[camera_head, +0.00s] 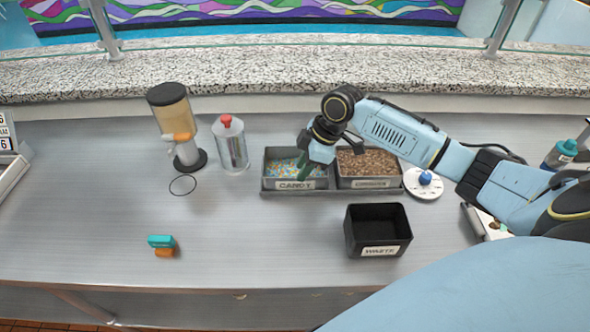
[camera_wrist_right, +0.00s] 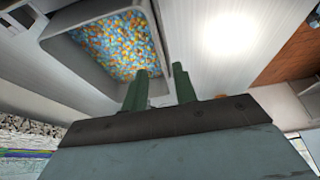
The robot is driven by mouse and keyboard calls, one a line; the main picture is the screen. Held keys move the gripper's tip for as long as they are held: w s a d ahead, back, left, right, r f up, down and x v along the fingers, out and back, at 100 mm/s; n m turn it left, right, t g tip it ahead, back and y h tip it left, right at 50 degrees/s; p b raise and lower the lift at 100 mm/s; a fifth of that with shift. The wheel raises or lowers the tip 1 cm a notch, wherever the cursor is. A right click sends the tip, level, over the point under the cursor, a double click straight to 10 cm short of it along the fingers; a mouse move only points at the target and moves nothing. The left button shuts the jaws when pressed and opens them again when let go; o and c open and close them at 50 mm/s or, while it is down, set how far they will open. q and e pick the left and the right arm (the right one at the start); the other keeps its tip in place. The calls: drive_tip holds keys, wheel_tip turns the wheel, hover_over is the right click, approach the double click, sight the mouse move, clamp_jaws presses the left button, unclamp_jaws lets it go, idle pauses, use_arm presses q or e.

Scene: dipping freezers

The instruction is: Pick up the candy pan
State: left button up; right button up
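The candy pan (camera_head: 270,184) is a grey rectangular pan labelled CANDY, sitting in the left side of a two-pan holder on the counter. It holds blue, orange and white candies, seen close in the right wrist view (camera_wrist_right: 78,58). My right gripper (camera_head: 302,172) is at the front right part of the pan. In the wrist view its two green fingers (camera_wrist_right: 159,70) are apart, with nothing held between them. One finger overlaps the candies and the other shows beyond the pan's edge. I cannot tell whether they touch it. My left gripper is not in view.
A second pan with brown topping (camera_head: 367,162) stands right beside it. A black waste bin (camera_head: 378,232) is in front. A dispenser (camera_head: 175,125) and a red-topped canister (camera_head: 231,145) stand to the left. A teal and orange object (camera_head: 162,246) lies front left. The counter's left front is mostly clear.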

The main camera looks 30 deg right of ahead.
drive_tip(key=x, duration=0.4)
drive_tip(key=shift+a+f, duration=0.25)
drive_tip(key=shift+f, duration=0.1)
clamp_jaws()
drive_tip(key=shift+r, duration=0.1)
